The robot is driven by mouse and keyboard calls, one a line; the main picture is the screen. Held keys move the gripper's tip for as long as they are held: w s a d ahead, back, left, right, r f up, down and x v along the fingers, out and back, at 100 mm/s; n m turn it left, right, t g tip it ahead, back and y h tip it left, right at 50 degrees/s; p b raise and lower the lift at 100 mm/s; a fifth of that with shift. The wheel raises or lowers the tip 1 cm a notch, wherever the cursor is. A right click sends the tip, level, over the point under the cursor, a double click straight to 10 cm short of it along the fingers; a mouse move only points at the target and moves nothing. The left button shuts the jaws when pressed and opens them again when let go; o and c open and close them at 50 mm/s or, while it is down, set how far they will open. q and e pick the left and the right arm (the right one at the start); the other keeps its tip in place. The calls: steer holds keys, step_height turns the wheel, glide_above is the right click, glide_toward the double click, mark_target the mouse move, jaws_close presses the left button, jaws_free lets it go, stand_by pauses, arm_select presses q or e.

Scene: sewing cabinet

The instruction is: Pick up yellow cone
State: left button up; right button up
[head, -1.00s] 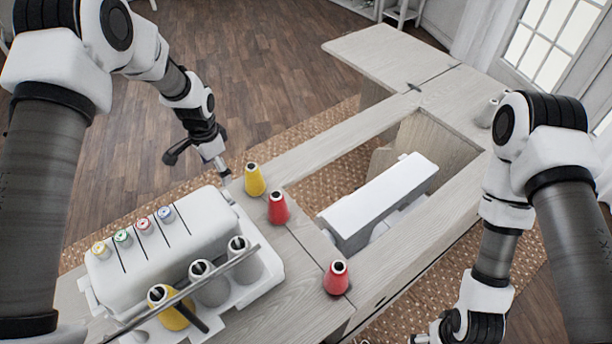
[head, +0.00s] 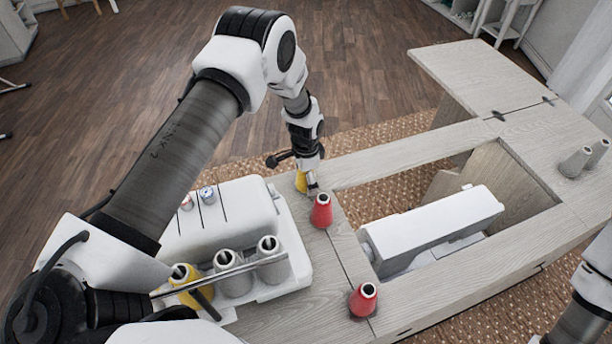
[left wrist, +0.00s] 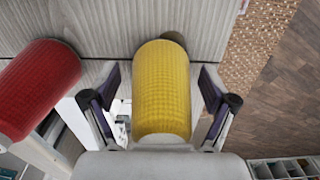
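The yellow cone (head: 300,181) stands on the pale wood cabinet top beside the white overlock machine, partly hidden by my left gripper (head: 308,183) in the head view. In the left wrist view the yellow cone (left wrist: 161,90) lies between the two fingers of my left gripper (left wrist: 161,95). The fingers are open, with a gap on each side of the cone. A second yellow cone (head: 181,273) sits at the front of the machine, behind a bar. My right gripper is out of view.
A red cone (head: 321,211) stands close beside the yellow one; it also shows in the left wrist view (left wrist: 38,88). Another red cone (head: 363,300) is nearer the front. The overlock machine (head: 235,205) is left, a white sewing machine (head: 435,230) right in the cabinet opening. Grey cones (head: 576,161) stand far right.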

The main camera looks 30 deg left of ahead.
arm_select(q)
steer(key=c, duration=0.9)
steer(key=shift+r, duration=0.1)
